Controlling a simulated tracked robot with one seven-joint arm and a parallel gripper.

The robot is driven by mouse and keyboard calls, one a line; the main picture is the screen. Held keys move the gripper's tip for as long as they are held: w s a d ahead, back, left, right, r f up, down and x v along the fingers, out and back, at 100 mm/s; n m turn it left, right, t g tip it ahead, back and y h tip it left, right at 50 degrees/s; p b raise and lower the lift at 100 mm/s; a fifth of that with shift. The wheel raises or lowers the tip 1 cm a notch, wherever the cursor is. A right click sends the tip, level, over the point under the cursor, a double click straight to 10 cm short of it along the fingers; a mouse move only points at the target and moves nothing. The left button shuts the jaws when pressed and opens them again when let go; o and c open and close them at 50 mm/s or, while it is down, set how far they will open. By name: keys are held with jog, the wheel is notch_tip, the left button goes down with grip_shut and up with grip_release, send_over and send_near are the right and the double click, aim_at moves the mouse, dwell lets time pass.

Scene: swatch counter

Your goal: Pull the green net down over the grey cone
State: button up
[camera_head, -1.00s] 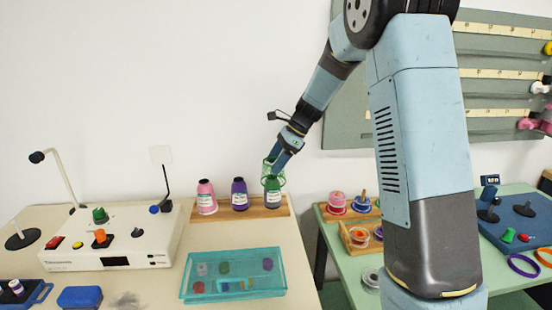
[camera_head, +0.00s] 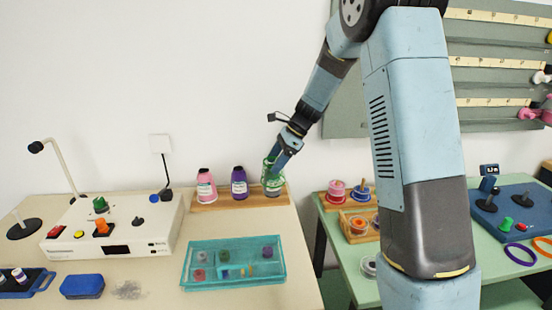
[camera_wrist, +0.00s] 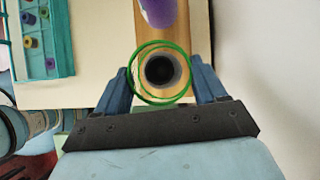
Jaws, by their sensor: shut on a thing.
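The grey cone (camera_head: 272,190) stands upright at the right end of the wooden rack, with a pale label low on its side. The green net (camera_head: 267,172) is around its upper part, and the lower part of the cone shows below it. My gripper (camera_head: 277,164) is at the top of the cone, shut on the net. In the wrist view my gripper (camera_wrist: 161,84) has a blue finger on each side of the net's green rings (camera_wrist: 139,52). The rings encircle the grey cone (camera_wrist: 148,84), whose dark open top shows inside them, slightly off centre.
A purple cone (camera_head: 239,184) and a pink cone (camera_head: 205,187) stand on the wooden rack (camera_head: 222,203) to the left. A teal tray (camera_head: 187,273) lies in front. A white device (camera_head: 70,241) stands at left. A green table (camera_head: 345,262) is at right.

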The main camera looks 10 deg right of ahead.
jog(key=shift+f, duration=1.55)
jog(key=shift+f, duration=0.1)
jog(key=o, duration=1.1)
jog(key=shift+d, duration=0.1)
jog(key=v, duration=1.3)
jog(key=shift+d+r, duration=0.1)
jog(key=shift+r, duration=0.25)
